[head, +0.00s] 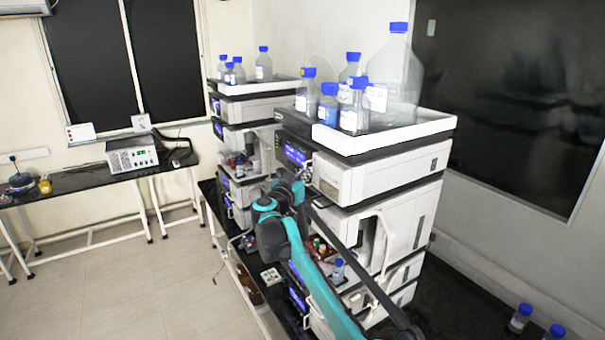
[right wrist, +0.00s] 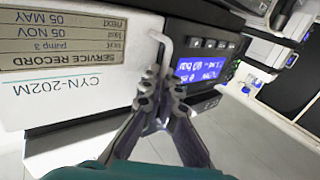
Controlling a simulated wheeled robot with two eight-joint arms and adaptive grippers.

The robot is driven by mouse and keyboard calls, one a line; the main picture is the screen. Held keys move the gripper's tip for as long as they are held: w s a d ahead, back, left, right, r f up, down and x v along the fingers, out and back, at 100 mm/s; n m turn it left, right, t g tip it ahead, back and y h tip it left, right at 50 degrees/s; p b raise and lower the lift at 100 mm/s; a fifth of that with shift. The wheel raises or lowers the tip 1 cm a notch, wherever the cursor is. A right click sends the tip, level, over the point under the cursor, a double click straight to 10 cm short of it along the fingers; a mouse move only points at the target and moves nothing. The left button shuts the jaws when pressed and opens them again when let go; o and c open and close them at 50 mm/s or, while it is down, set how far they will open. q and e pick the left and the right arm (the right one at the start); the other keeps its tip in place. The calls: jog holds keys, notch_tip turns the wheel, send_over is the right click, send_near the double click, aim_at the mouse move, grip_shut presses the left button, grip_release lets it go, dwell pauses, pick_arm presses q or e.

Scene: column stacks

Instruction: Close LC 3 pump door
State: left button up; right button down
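The LC 3 pump door (right wrist: 75,95) is a white front panel labelled CYN-202M and "pump 3", upside down in the right wrist view. In the head view the door (head: 332,173) is on the upper part of the nearer stack. A pale bar handle (right wrist: 165,48) is at the door's edge beside the lit display (right wrist: 200,68). My right gripper (right wrist: 162,88) has its fingers close together on either side of this handle and seems shut on it. In the head view my right gripper (head: 303,172) is small and partly hidden. I cannot tell how far the door stands open. My left gripper is out of view.
Blue-capped bottles stand in a white tray (head: 400,134) on top of this stack. A second stack (head: 250,108) stands behind to the left. Small vials and a bottle (head: 338,271) sit lower in the near stack. Open floor (head: 120,285) lies to the left.

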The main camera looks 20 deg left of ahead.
jog(key=shift+r, duration=0.15)
jog(key=c, duration=2)
grip_release()
jog(key=shift+w, duration=0.1)
jog(key=shift+s, duration=0.2)
jog(key=s+a, duration=0.1)
jog(key=s, duration=1)
jog(key=shift+s+a, duration=0.2)
jog(key=shift+s, duration=0.1)
